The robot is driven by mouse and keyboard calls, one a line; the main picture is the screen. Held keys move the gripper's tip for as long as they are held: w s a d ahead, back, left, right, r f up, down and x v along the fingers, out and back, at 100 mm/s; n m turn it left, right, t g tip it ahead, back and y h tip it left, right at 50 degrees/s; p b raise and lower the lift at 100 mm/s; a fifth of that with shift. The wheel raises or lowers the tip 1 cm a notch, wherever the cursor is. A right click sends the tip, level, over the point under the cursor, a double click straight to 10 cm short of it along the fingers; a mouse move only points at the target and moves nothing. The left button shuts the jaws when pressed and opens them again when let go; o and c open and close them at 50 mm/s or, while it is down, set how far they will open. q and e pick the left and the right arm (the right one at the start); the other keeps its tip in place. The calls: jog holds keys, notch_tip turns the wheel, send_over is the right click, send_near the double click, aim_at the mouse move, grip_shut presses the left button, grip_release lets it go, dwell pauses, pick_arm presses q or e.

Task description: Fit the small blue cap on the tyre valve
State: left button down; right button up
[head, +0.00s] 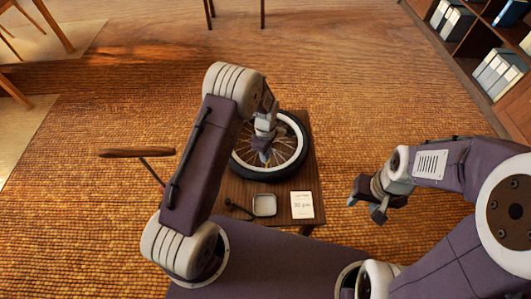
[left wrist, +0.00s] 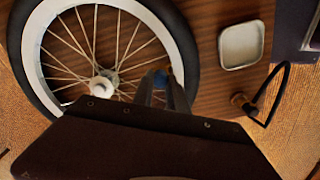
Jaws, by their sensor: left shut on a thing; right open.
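The wheel with its black tyre (head: 300,158) lies flat on a small wooden table, and it also fills the upper left of the left wrist view (left wrist: 182,38). My left gripper (head: 265,157) is over the wheel's spokes, inside the rim. In the left wrist view its fingers (left wrist: 162,85) are shut on the small blue cap (left wrist: 162,77), which shows as a bit of blue at the tips. I cannot make out the tyre valve in either view. My right gripper (head: 364,207) is open and empty, out to the right of the table.
On the table (head: 281,189) a small empty tray (head: 264,205) and a white card (head: 302,205) lie in front of the wheel. A wooden T-handle (head: 137,153) stands left of the table.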

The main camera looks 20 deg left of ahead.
pick_arm(q)
jog(key=shift+f, duration=0.35)
jog(key=c, duration=1.2)
grip_release()
jog(key=shift+c, duration=0.2)
notch_tip(320, 180, up, 9)
jog(key=p, duration=0.3)
